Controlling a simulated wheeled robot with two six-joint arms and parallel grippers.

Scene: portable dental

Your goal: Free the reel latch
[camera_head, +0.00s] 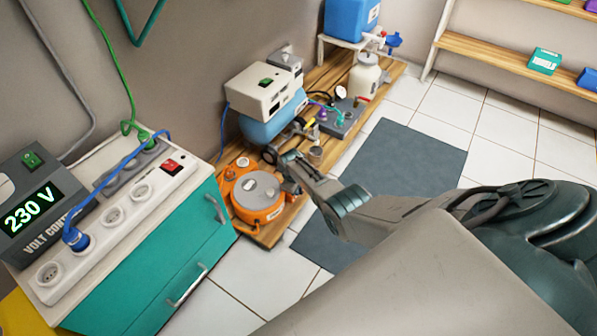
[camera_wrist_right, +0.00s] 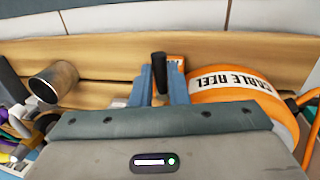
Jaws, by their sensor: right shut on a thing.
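The orange cable reel (camera_head: 262,211) stands on the low wooden platform in the head view, with a grey round cover on top. In the wrist view its drum with the "CABLE REEL" label (camera_wrist_right: 235,82) is at the right. My right gripper (camera_head: 284,166) is at the reel's far right side. In the wrist view its two blue-grey fingers (camera_wrist_right: 161,88) are closed around a black latch handle (camera_wrist_right: 158,66), which stands up between them. The lower part of the handle is hidden by the fingers. My left gripper is not in view.
A metal cup (camera_wrist_right: 52,82) stands left of the gripper in the wrist view. A compressor with a blue tank (camera_head: 272,125) is behind the reel. A teal cabinet (camera_head: 185,262) with a white power strip (camera_head: 115,222) stands at the left. The grey floor mat (camera_head: 410,158) is clear.

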